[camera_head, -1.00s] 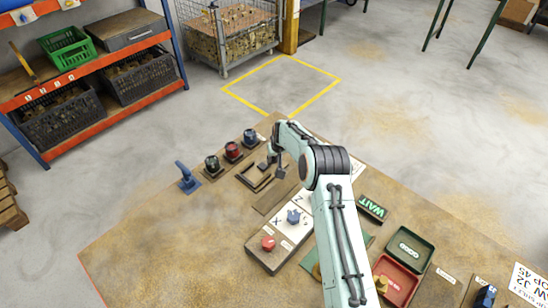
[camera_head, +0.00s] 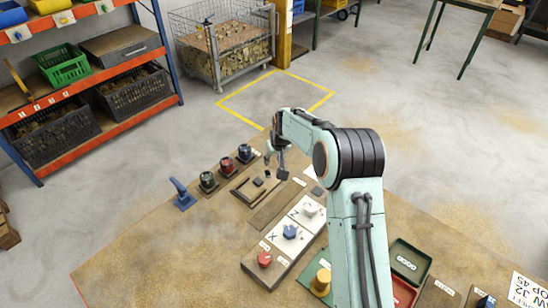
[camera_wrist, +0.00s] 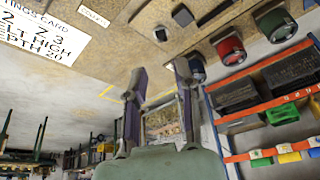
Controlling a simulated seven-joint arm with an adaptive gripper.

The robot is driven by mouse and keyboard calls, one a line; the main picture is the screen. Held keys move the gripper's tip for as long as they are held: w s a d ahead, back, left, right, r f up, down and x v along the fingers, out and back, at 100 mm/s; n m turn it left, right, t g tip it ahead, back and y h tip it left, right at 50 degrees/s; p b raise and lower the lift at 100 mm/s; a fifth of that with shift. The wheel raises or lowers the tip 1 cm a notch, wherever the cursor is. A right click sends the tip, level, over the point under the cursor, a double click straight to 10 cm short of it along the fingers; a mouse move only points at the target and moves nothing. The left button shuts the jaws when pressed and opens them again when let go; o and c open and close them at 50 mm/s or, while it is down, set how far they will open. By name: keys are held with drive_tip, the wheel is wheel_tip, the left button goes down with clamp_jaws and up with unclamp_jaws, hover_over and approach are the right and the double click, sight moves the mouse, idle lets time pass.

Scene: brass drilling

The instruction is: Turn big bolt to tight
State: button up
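I cannot tell for certain which thing is the big bolt. A small dark square block (camera_head: 258,182) sits in a low wooden frame on the bench; it also shows in the wrist view (camera_wrist: 182,16). My gripper (camera_head: 275,160) is above the bench by the far right end of that frame, apart from the block. In the wrist view its two fingers (camera_wrist: 160,85) stand wide apart with nothing between them. A yellow cylinder (camera_head: 322,280) stands on a green plate, partly beside my arm.
A blue handle (camera_head: 182,194) stands at the left. Red (camera_head: 265,260), blue (camera_head: 290,232) and white (camera_head: 311,208) knobs sit nearer. The front left bench is bare.

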drive_tip(key=shift+s+r, duration=0.15)
drive_tip(key=shift+r, duration=0.15)
drive_tip(key=t+y, duration=0.1)
drive_tip(key=t, duration=0.3)
approach(268, 174)
drive_tip(key=shift+w+a+f, duration=0.45)
drive_tip(key=shift+w+f, duration=0.1)
drive_tip(key=shift+f, duration=0.1)
drive_tip(key=x, duration=0.6)
drive_tip(key=shift+w+d+f, duration=0.3)
drive_tip(key=shift+w, duration=0.05)
clamp_jaws()
